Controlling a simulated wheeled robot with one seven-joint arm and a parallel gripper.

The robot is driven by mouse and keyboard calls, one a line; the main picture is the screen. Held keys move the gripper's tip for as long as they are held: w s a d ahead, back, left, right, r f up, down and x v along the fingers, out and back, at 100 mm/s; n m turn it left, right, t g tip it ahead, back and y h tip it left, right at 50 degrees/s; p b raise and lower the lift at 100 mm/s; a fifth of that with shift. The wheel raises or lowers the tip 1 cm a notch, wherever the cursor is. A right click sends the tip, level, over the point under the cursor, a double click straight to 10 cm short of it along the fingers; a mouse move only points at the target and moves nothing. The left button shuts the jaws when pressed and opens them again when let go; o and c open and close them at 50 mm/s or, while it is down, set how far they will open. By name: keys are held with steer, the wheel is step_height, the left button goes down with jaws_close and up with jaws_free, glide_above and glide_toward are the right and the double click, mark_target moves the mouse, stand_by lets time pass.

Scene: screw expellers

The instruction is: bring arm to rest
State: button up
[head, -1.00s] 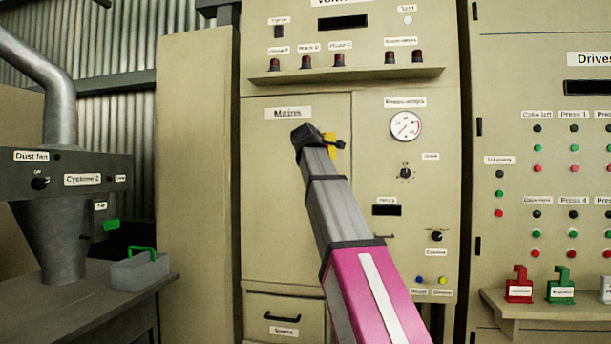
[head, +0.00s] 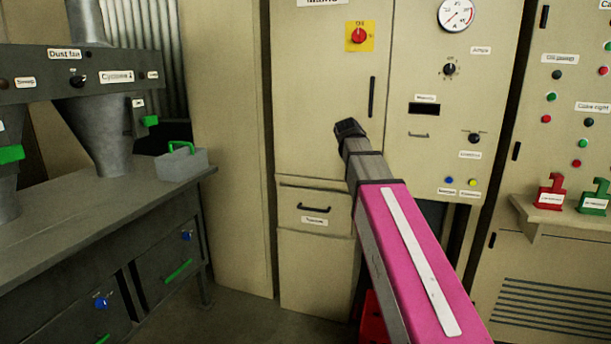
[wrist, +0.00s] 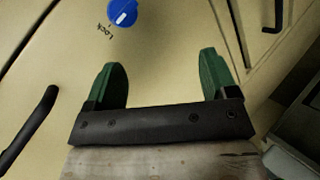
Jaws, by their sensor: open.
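My arm, pink and grey, reaches up across the middle of the head view. Its dark end (head: 349,130) shows in front of the beige cabinet door (head: 318,95), below the red switch on its yellow plate (head: 359,36). The fingers are too small to make out there. In the wrist view my gripper (wrist: 162,80) has its two green fingers spread apart with nothing between them. Beyond the fingers are a beige panel and a blue knob (wrist: 122,12) marked "Lock", apart from the fingers.
A grey bench (head: 100,215) with a grey green-handled box (head: 181,163) stands at the left. Red (head: 550,190) and green (head: 595,196) tagged items sit on a shelf at the right. A dark handle (wrist: 30,122) is left of the gripper. Bare floor shows between bench and cabinet.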

steer(key=s+d+f+m+g+y, duration=0.15)
steer(key=s+f, duration=0.25)
steer(key=f, duration=0.5)
steer(key=s+a+f+m+g, duration=0.15)
steer(key=s+f, duration=0.25)
steer(key=f, duration=0.5)
steer(key=s+d+f+m+g, duration=0.2)
steer(key=s+f, duration=0.2)
steer(key=f, duration=0.5)
steer(key=s+f+m+g+y, duration=0.2)
steer(key=s+f+m+g, duration=0.2)
steer(key=s+f, duration=1.2)
steer(key=shift+s+a+f+g, duration=0.3)
steer(key=shift+s+f+g, duration=0.05)
steer(key=shift+f+g, duration=0.35)
